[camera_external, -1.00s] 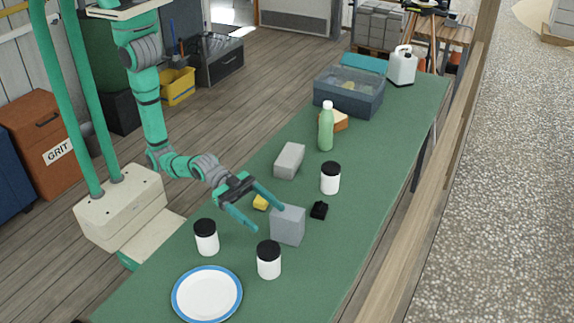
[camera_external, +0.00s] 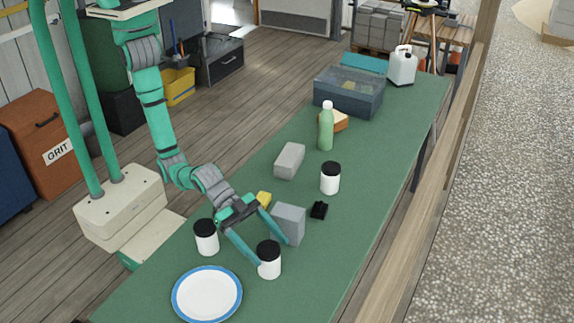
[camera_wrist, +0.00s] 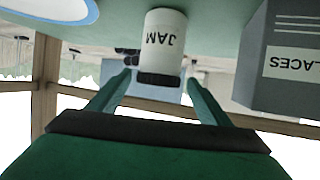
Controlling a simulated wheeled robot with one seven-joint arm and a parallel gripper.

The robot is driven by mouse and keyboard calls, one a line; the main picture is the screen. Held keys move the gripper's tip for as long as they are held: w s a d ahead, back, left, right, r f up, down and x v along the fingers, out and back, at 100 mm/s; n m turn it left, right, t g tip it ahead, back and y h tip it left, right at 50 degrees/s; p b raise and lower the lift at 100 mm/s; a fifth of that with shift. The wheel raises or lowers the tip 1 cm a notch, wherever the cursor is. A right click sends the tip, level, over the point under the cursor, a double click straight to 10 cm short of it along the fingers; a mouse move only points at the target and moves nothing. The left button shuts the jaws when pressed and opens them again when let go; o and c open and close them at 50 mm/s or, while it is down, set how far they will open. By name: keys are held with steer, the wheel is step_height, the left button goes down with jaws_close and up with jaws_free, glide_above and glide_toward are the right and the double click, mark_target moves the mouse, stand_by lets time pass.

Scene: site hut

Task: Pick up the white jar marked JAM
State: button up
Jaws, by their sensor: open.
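The white jar marked JAM (camera_wrist: 162,45) has a black lid and shows upside down in the wrist view, centred ahead of my open fingers. In the external view the same white jar (camera_external: 269,266) stands upright on the green table, beyond the plate. My gripper (camera_external: 272,252) is open and low over the table, one fingertip at the jar's left side and the other to its right, near the grey box. In the wrist view my gripper (camera_wrist: 160,78) has nothing held between its fingers. I cannot tell how far the jar sits between them.
A grey box (camera_external: 289,224), partly labelled "LACES" in the wrist view (camera_wrist: 290,62), stands close by. Two other black-lidded white jars stand left (camera_external: 207,242) and farther back (camera_external: 330,181). A blue-rimmed plate (camera_external: 207,294) lies in front. A black item (camera_external: 319,210) lies right of the box.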

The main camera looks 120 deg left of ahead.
mark_target(275, 258)
steer(key=shift+x, duration=2.7)
steer(key=shift+d, duration=0.15)
steer(key=shift+c, duration=0.4)
steer(key=c, duration=1.3)
